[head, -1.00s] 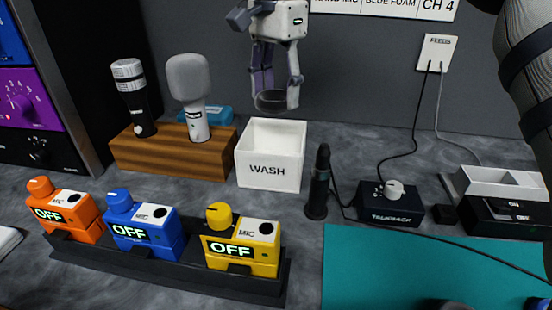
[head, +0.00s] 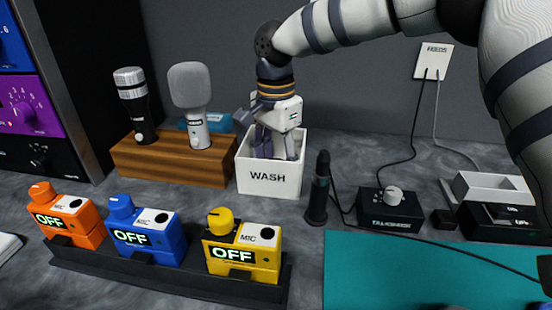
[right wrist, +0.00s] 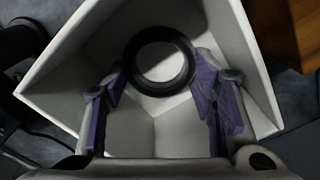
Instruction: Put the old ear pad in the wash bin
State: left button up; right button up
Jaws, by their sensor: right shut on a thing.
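The white wash bin (head: 284,188), labelled WASH, stands on the grey counter behind the yellow pack. My right gripper (head: 275,154) points down into the bin, its fingertips inside the walls. In the right wrist view, the old ear pad (right wrist: 133,76) is a dark ring between the fingertips of my right gripper (right wrist: 160,75), which is shut on it. The pad is inside the bin's outline; whether it touches the floor I cannot tell. The bin's walls (right wrist: 70,62) surround the fingers. In the head view the front wall hides the pad. My left gripper is not in view.
A wooden stand (head: 172,162) with two microphones is close left of the bin. A dark upright cylinder (head: 318,190) and a talkback box (head: 390,212) are right. Orange, blue and yellow packs (head: 245,250) stand in front, beside a teal mat (head: 400,270).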

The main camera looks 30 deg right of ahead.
jog(key=o, duration=0.6)
jog(key=shift+f, duration=0.15)
jog(key=shift+c, duration=0.2)
notch_tip(320, 180, up, 12)
